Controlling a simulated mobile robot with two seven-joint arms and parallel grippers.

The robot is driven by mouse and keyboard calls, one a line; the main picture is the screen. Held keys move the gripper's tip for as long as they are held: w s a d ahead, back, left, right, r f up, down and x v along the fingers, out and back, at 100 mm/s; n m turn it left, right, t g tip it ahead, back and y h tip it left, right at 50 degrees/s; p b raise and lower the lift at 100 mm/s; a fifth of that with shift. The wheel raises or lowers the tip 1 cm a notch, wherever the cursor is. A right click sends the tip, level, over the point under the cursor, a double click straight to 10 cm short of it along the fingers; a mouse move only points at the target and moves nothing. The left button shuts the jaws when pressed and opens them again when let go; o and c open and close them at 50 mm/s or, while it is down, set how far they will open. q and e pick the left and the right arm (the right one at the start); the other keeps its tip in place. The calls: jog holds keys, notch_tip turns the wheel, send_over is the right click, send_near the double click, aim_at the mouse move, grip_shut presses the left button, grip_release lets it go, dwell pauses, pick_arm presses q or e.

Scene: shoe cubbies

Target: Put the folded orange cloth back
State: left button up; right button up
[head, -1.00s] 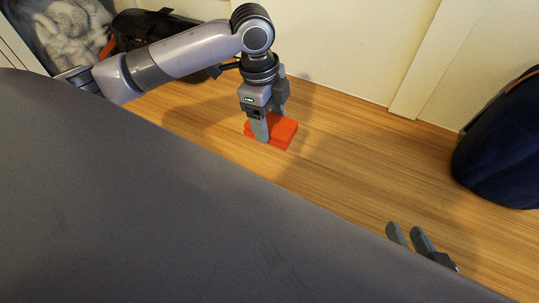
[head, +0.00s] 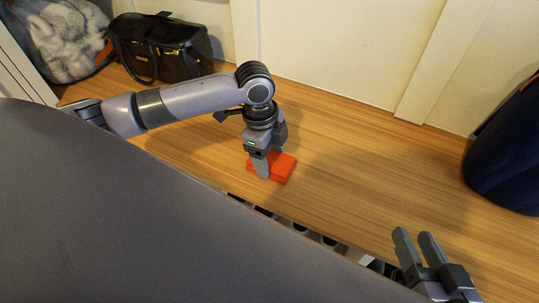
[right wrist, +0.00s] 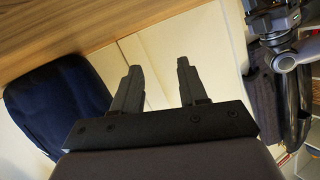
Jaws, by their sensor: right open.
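The folded orange cloth (head: 283,168) lies flat on the wooden top of the cubbies (head: 340,170) in the head view. My left gripper (head: 262,170) points down at the cloth's left part, with a finger in front of it. The cloth hides the far side of the jaws, so I cannot tell whether they are closed on it. My right gripper (head: 416,240) is open and empty at the lower right of the head view, apart from the cloth. Its two spread fingers also show in the right wrist view (right wrist: 160,85).
A black handbag (head: 160,45) and a clear bag of grey fluffy stuff (head: 62,38) stand at the back left. A dark blue bag (head: 508,150) stands at the right. The cream wall runs behind. Shoe compartments (head: 320,238) show below the front edge. The wood right of the cloth is clear.

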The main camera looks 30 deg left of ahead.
pick_arm(q)
jog(key=o, duration=0.4)
